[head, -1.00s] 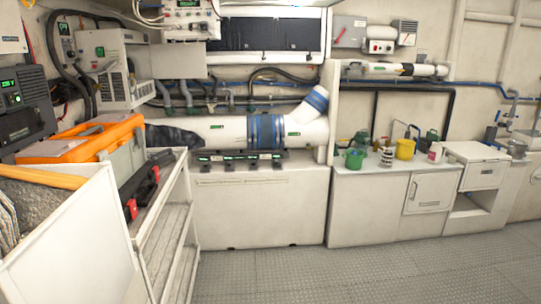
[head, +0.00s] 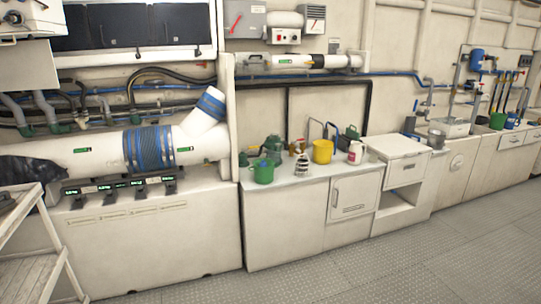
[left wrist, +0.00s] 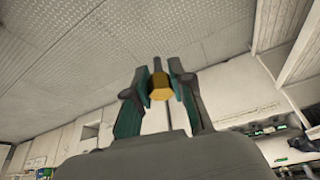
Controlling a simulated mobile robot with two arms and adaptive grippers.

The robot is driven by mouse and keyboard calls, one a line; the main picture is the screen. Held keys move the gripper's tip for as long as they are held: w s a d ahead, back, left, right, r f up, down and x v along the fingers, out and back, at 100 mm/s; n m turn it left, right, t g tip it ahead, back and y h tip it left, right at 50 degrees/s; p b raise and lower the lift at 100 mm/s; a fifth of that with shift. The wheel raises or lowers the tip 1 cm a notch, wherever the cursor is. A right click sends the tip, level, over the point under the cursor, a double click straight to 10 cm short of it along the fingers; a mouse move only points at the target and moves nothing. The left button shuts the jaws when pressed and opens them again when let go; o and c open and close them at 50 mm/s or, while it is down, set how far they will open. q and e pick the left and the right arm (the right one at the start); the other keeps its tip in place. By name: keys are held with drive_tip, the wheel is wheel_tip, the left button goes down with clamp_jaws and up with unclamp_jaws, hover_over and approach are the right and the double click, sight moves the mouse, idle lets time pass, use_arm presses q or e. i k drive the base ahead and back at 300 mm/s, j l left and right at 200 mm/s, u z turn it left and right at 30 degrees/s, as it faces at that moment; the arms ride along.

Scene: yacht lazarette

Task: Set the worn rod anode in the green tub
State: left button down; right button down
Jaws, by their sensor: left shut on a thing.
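My left gripper (left wrist: 161,78) is shut on the worn rod anode (left wrist: 160,90) in the left wrist view. A brass-coloured hex head shows between the fingers, and a thin grey rod extends beyond it. Neither gripper is in the head view. A green tub (head: 263,171) stands upright near the front left of the white counter, apart from the held anode. Its inside is mostly hidden. Another green container (head: 497,120) stands on the far right counter.
A white open-fronted cabinet (head: 400,170) stands to the right. A shelf rack (head: 30,250) is at the left edge. The grey floor (head: 330,275) in front is clear.

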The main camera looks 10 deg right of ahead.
sight(259, 181)
drive_tip(key=i+l+z, duration=0.3)
drive_tip(key=i, duration=0.45)
drive_tip(key=i+l+z, duration=0.3)
drive_tip(key=i, duration=0.45)
drive_tip(key=i+l+z, duration=0.1)
drive_tip(key=i+z, duration=0.2)
drive_tip(key=i, duration=0.45)
drive_tip(key=i+l+u, duration=0.15)
drive_tip(key=i+u, duration=0.25)
drive_tip(key=i, duration=0.2)
drive_tip(key=i+l+u, duration=0.35)
drive_tip(key=i, duration=0.25)
drive_tip(key=i+l+u, duration=0.4)
drive_tip(key=i, duration=0.2)
